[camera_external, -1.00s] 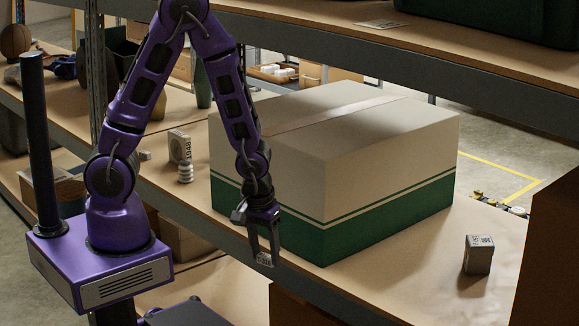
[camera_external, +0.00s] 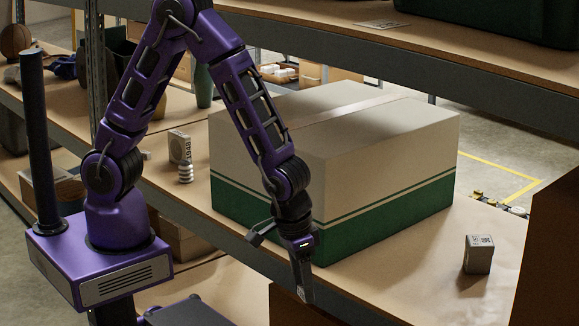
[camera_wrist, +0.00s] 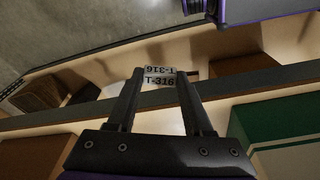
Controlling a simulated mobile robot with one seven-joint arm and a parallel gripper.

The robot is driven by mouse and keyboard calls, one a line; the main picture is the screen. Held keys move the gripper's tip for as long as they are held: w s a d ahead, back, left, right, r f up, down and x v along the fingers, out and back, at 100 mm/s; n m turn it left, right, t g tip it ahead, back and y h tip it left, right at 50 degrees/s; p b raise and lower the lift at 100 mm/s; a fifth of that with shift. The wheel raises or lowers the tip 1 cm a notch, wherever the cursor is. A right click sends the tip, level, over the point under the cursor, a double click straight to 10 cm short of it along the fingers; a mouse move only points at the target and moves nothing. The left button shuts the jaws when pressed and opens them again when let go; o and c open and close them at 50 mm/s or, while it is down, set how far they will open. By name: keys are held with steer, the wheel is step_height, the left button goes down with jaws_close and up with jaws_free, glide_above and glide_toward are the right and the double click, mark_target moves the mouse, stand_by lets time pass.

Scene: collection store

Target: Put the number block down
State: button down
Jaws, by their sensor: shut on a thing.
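My gripper (camera_external: 303,284) hangs in front of the near shelf edge, below the front corner of the big box, with its fingers pointing down. In the wrist view my gripper (camera_wrist: 160,90) is shut on a small number block (camera_wrist: 159,82) marked T-316, held between the fingertips. The block appears clear of the shelf board. In the external view the fingers largely hide it.
A large white and green box (camera_external: 390,155) fills the middle of the shelf (camera_external: 410,270). A small grey printed block (camera_external: 478,254) stands to its right, with bare board between. A block marked 1948 (camera_external: 180,147) and a white stacked piece (camera_external: 186,173) stand left.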

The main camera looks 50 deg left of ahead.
steer(key=w+f+n, duration=0.1)
steer(key=w, duration=0.4)
steer(key=w+f+n, duration=0.1)
steer(key=w+f, duration=0.1)
steer(key=w, duration=0.3)
steer(key=w+f, duration=0.1)
steer(key=w, duration=0.5)
steer(key=shift+d+f+n, duration=0.1)
steer(key=shift+f+n, duration=0.25)
steer(key=shift+n, duration=0.05)
steer(key=w, duration=0.7)
steer(key=shift+w+a+p, duration=0.2)
steer(key=shift+a+p, duration=0.1)
glide_toward(399, 262)
steer(key=shift+n+y, duration=0.3)
steer(key=d+f, duration=0.1)
steer(key=s+d+f, duration=0.1)
steer(key=d, duration=0.1)
steer(key=shift+s+d+f, duration=0.2)
steer(key=shift+f, duration=0.1)
steer(key=shift+w+a+f, duration=0.25)
steer(key=shift+w+a, duration=0.7)
steer(key=shift+a, duration=0.2)
steer(key=shift+a+f+n+b, duration=0.2)
steer(key=shift+n+b, duration=0.1)
steer(key=shift+f, duration=1.3)
steer(key=shift+f+b, duration=0.15)
steer(key=shift+b, duration=0.15)
steer(key=shift+c, duration=1.5)
jaws_free()
